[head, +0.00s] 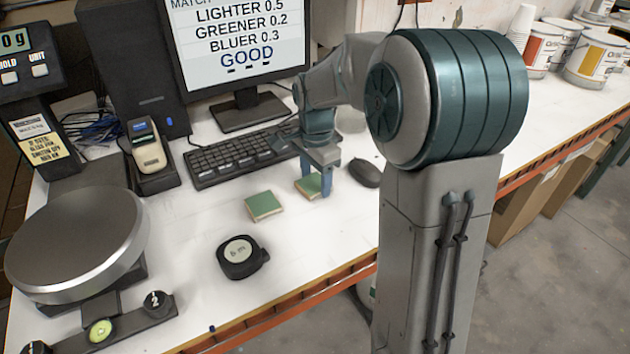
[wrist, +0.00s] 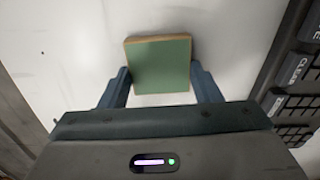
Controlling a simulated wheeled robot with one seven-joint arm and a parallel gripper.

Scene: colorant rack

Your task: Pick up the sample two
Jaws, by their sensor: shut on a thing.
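Two square green sample tiles with tan edges are in the head view. The left one (head: 263,206) lies flat on the white bench. The right one (head: 309,186) is between the fingers of my gripper (head: 316,181), which points down and is shut on it. In the wrist view the held tile (wrist: 160,65) shows its green face, with a blue finger of my gripper (wrist: 160,78) at each side. I see no number on either tile and cannot tell whether the held one still touches the bench.
A keyboard (head: 240,154) lies behind the tiles, and a dark mouse (head: 365,173) is close to the right of my gripper. A round black device (head: 240,257) sits in front. A scale (head: 78,240) and a handheld meter (head: 147,150) stand left. Bare bench lies between.

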